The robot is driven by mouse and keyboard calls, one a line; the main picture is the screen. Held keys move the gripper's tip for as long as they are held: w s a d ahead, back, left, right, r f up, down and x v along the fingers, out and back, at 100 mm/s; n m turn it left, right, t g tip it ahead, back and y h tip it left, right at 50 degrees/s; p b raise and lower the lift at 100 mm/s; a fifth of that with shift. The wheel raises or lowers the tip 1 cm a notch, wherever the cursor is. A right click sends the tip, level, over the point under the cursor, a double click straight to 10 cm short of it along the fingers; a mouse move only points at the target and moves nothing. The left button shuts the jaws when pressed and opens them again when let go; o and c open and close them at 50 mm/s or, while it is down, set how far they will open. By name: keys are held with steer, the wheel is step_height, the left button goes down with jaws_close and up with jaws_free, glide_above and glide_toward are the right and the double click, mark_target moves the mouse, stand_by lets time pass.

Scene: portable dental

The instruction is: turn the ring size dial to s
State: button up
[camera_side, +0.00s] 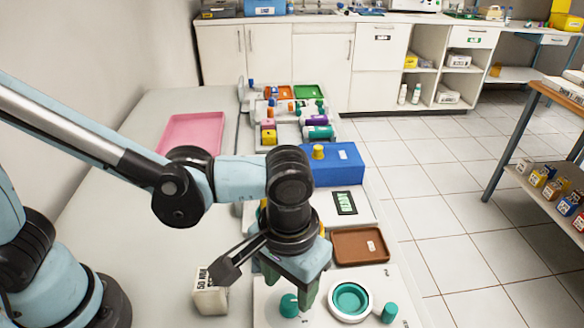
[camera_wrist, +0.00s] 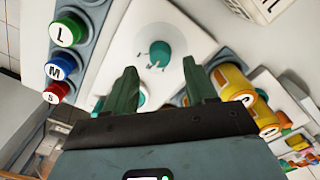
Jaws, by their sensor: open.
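A round teal knob (camera_wrist: 160,53) sits on a white plate (camera_wrist: 185,30) in the wrist view, with small dark marks around it. I take it as the dial; the marks are too small to read. A teal knob also shows in the side view (camera_side: 289,305), at the front of a white unit. My gripper (camera_side: 291,296) is open and empty, pointing down just above and beside that knob. In the wrist view, the green fingers of my gripper (camera_wrist: 163,78) are apart, with the knob beyond their tips, roughly midway between them.
Green L (camera_wrist: 68,31), blue M (camera_wrist: 59,67) and red S (camera_wrist: 56,92) caps stand at left in the wrist view. A white ring with teal centre (camera_side: 350,298), another teal knob (camera_side: 388,312), a brown tray (camera_side: 361,246) and a white box (camera_side: 210,297) are nearby.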

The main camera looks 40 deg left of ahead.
mark_target(289, 301)
steer(key=shift+f, duration=1.95)
jaws_close()
steer(key=m, duration=0.4)
steer(key=shift+m, duration=0.3)
steer(key=m, duration=0.4)
steer(key=shift+m, duration=0.3)
